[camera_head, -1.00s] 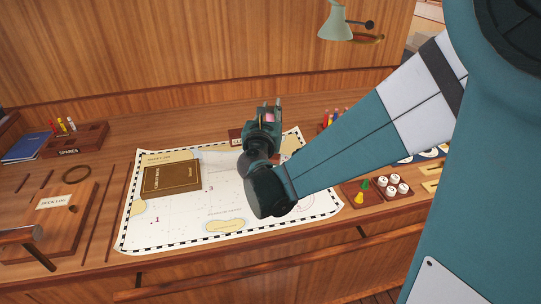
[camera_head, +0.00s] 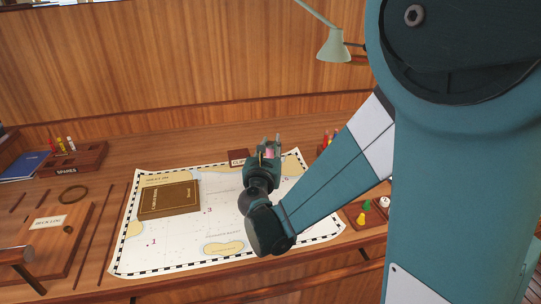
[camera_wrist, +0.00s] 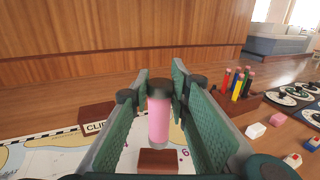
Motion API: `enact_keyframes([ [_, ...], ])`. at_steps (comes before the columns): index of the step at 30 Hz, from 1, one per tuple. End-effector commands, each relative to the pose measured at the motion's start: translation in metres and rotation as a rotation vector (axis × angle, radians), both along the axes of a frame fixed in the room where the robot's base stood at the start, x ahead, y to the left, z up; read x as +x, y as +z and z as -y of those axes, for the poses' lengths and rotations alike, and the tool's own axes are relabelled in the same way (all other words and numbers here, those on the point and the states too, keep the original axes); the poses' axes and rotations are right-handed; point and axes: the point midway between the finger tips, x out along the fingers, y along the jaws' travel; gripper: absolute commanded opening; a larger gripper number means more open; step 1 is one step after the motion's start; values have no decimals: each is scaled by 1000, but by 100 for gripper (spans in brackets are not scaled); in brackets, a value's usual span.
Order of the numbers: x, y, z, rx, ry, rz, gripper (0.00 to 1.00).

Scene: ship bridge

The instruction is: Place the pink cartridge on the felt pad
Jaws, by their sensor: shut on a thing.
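My gripper (camera_wrist: 158,105) is shut on the pink cartridge (camera_wrist: 158,118), which stands roughly upright between the two green fingers in the wrist view. In the head view my gripper (camera_head: 269,148) is over the back part of the sea chart, with a bit of pink (camera_head: 268,154) showing between its fingers. I cannot make out a felt pad with certainty in either view. A small red-brown block (camera_wrist: 158,160) shows below the cartridge in the wrist view; whether they touch is unclear.
The chart (camera_head: 220,228) carries a brown book (camera_head: 169,200). A clips box (camera_head: 238,158) stands behind it. A holder of colored pens (camera_wrist: 238,88) and several small blocks are on the right. A spares rack (camera_head: 75,159) and deck log (camera_head: 50,222) are on the left. A lamp (camera_head: 333,46) hangs behind.

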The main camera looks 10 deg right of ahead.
Motion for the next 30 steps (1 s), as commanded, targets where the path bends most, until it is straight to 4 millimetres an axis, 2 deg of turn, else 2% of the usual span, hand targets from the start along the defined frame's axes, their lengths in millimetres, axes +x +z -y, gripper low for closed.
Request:
enact_keyframes([
  [5,0,-5,0,0,0,0,5],
  [16,0,-39,0,0,0,0,5],
  [30,0,-44,0,0,0,0,5],
])
